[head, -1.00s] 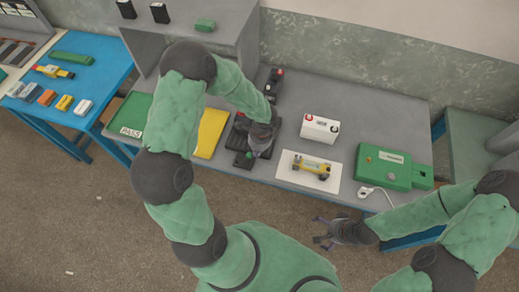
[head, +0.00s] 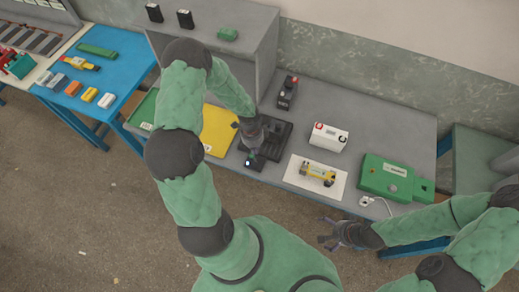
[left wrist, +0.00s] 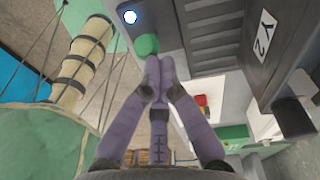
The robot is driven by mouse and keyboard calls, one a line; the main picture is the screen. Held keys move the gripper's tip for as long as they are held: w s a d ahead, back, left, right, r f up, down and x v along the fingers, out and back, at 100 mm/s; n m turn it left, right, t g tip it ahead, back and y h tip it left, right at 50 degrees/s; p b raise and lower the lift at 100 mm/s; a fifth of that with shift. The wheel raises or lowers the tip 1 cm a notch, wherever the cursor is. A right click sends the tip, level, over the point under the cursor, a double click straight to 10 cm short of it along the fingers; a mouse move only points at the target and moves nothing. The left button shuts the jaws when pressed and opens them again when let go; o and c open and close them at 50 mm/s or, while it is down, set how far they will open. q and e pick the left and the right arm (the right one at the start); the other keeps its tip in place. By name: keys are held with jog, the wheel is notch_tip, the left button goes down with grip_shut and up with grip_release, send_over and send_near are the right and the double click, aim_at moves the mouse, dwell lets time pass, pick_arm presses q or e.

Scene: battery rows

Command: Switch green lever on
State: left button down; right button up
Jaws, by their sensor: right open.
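The green lever knob (left wrist: 146,45) shows as a round green ball in the left wrist view, on a dark device with a lit white-blue lamp (left wrist: 130,16). In the head view this black device (head: 279,140) lies at the table's front edge, its lamp (head: 248,162) lit; my gripper mostly hides the lever there. My left gripper (head: 252,143) is over the device's left part. In the left wrist view its fingertips (left wrist: 159,65) are together, right beside the knob; contact is unclear. My right gripper (head: 326,237) is open and empty in front of the table.
A yellow panel (head: 217,130) lies left of the device. A white mat (head: 301,184) with a yellow part, a white battery box (head: 328,137) and a green case (head: 385,178) lie to the right. A black and red unit (head: 288,92) stands behind.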

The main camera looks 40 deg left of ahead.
pick_arm(q)
jog(key=shift+r, duration=0.1)
jog(key=shift+r+p, duration=0.6)
jog(key=shift+r, duration=0.15)
notch_tip(320, 180, up, 12)
jog(key=w+a+p, duration=0.1)
jog(key=shift+a+f+p, duration=0.2)
jog(key=shift+f+p, duration=0.05)
jog(key=shift+p, duration=0.15)
dwell(0.8)
